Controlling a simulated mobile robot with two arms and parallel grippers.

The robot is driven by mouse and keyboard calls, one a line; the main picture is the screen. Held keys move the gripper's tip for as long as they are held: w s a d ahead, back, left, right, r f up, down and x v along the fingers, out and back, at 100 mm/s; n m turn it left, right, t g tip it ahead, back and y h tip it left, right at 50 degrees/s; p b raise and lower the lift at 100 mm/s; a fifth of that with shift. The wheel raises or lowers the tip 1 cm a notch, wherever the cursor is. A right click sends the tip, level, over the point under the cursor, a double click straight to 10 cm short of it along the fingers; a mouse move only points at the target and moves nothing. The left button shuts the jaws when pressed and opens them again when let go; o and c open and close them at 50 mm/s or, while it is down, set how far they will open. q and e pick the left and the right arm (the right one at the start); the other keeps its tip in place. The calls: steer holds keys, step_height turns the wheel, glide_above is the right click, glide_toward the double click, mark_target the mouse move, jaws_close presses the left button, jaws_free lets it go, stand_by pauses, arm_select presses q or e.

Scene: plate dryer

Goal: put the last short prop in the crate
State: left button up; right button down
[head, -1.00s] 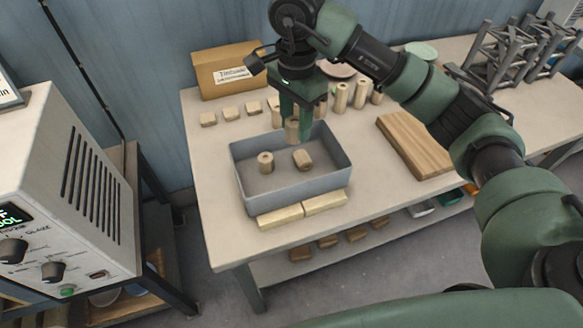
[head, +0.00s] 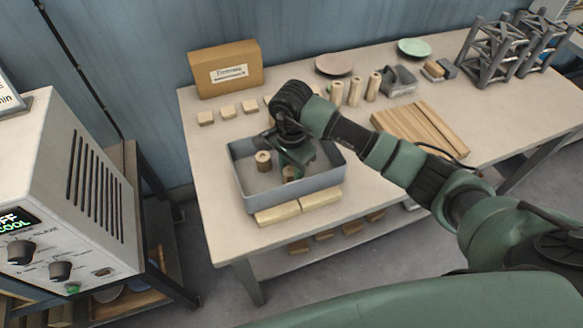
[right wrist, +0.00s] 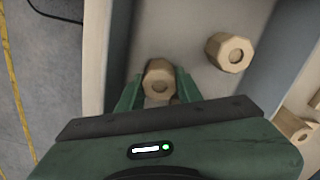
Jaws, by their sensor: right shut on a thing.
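The grey crate (head: 240,180) stands on the table. My right gripper (head: 291,167) is down inside it, pointing downward and shut on a short tan prop (head: 289,174). In the right wrist view the fingers (right wrist: 158,92) are on either side of this prop (right wrist: 158,76), close to a crate wall. I cannot tell whether the prop touches the crate floor. Another short prop (head: 263,158) stands upright in the crate to the left, and it also shows in the right wrist view (right wrist: 229,52). The lying prop in the crate is hidden by my gripper. My left gripper is out of view.
Two pale bars (head: 300,207) lie along the crate's front. Small blocks (head: 228,111), a cardboard box (head: 226,70) and tall props (head: 355,90) stand behind it. Wooden boards (head: 420,130) lie to the right. A control cabinet (head: 75,190) stands at the left.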

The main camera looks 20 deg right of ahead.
mark_target(291, 169)
steer(key=c, duration=0.9)
jaws_free()
steer(key=shift+f, duration=0.1)
steer(key=shift+c, duration=0.2)
step_height(291, 169, up, 12)
steer(key=b, duration=0.3)
steer(key=shift+b, duration=0.35)
